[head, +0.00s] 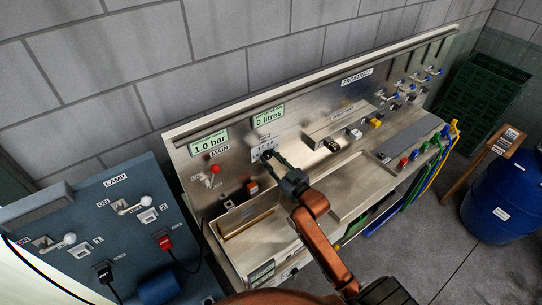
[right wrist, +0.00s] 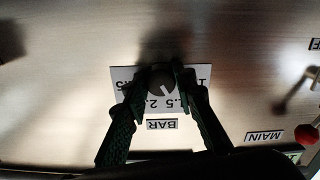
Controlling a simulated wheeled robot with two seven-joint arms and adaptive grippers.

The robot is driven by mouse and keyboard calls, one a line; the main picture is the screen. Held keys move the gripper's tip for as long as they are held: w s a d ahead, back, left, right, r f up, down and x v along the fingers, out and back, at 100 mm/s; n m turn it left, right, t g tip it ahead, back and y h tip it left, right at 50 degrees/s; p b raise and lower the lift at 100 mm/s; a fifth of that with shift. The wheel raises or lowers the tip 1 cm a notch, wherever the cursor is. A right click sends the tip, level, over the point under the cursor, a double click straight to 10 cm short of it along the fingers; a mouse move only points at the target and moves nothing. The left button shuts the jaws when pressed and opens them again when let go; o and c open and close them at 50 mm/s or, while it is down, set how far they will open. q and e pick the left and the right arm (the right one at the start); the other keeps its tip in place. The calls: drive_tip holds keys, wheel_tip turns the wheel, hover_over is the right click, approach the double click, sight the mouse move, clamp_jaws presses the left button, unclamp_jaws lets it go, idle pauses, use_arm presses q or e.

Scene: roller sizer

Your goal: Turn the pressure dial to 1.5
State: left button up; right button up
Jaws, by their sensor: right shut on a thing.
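The pressure dial (right wrist: 161,79) is a dark round knob on a white scale plate (right wrist: 122,74) with a BAR label, upside down in the right wrist view. My right gripper (right wrist: 163,82) is shut on the dial, with one dark finger on each side of it. In the head view the right gripper (head: 270,157) reaches the panel just below the scale plate (head: 263,149), and its fingers hide the dial. The pressure display (head: 209,143) reads 1.0 bar. The dial's exact pointer position is hard to read. My left gripper is not in view.
The MAIN lever with a red knob (head: 215,169) stands left of the dial. A display (head: 268,115) above reads 0 litres. A blue-grey lamp box (head: 92,222) stands at left. Small valves line the panel's right side. A blue barrel (head: 503,205) and green crates (head: 485,95) stand at right.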

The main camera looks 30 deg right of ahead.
drive_tip(key=shift+m, duration=0.4)
drive_tip(key=o, duration=1.2)
drive_tip(key=shift+c, duration=0.2)
drive_tip(key=s+d, duration=0.1)
drive_tip(key=s, duration=1.1)
